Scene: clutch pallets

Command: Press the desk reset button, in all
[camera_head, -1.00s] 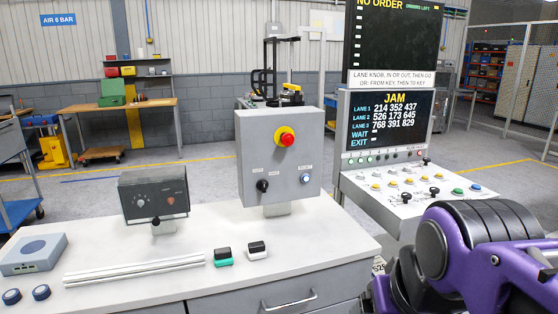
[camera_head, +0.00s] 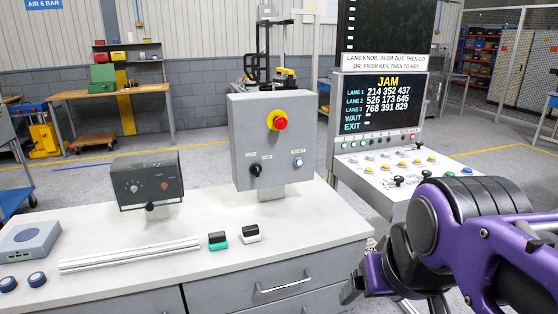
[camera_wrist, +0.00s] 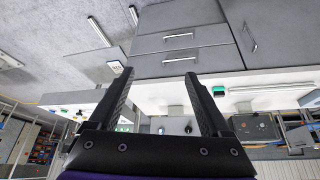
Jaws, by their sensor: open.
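The grey control box (camera_head: 272,140) stands on the white desk (camera_head: 110,245). It carries a red mushroom button on a yellow collar (camera_head: 279,121), a black knob (camera_head: 256,169) and, at its lower right, a small blue-white button (camera_head: 298,162) that looks like the reset button. Its label is too small to read surely. The wrist view is upside down; there the small button (camera_wrist: 160,130) and the knob show between my fingers. My gripper (camera_wrist: 160,76) is open and empty, apart from the box. In the head view it is at the desk's front right, mostly hidden by my arm.
A console (camera_head: 385,165) with several coloured buttons and a screen reading JAM stands behind right. A dark dial box (camera_head: 147,180), white rails (camera_head: 130,255), two small switches (camera_head: 234,237) and a blue-grey box (camera_head: 30,240) are on the desk. Drawers (camera_head: 275,288) face the front.

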